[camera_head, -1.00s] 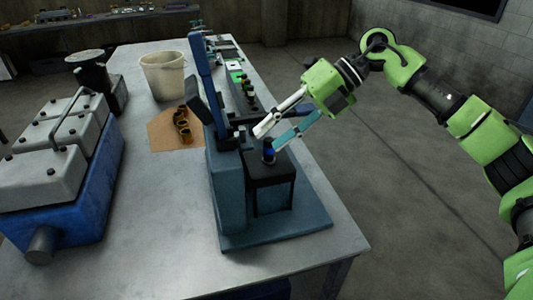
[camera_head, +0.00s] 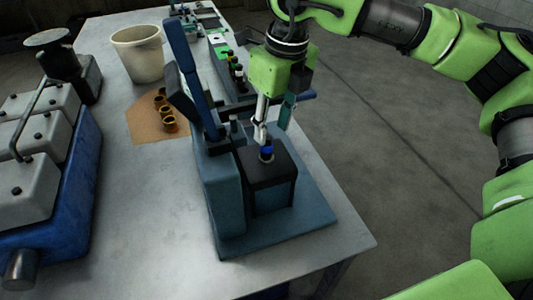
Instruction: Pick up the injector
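The injector (camera_head: 266,153), with a dark body and a blue band, stands upright in the black block of the blue-grey test stand (camera_head: 225,190). Only its upper part shows; the rest is hidden in the block. My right gripper (camera_head: 272,127) hangs just above and behind it, pointing down. One white finger and one teal finger are spread apart, with nothing seen between them. The white fingertip is close to the injector's top; I cannot tell whether it touches. My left gripper is not in view.
A tall blue lever (camera_head: 190,75) rises left of the gripper. Behind it is a dark rack (camera_head: 240,85) with several small parts. A brown sheet with brass rings (camera_head: 168,122), a white bucket (camera_head: 138,55) and a blue engine block (camera_head: 70,190) stand left. The front table is clear.

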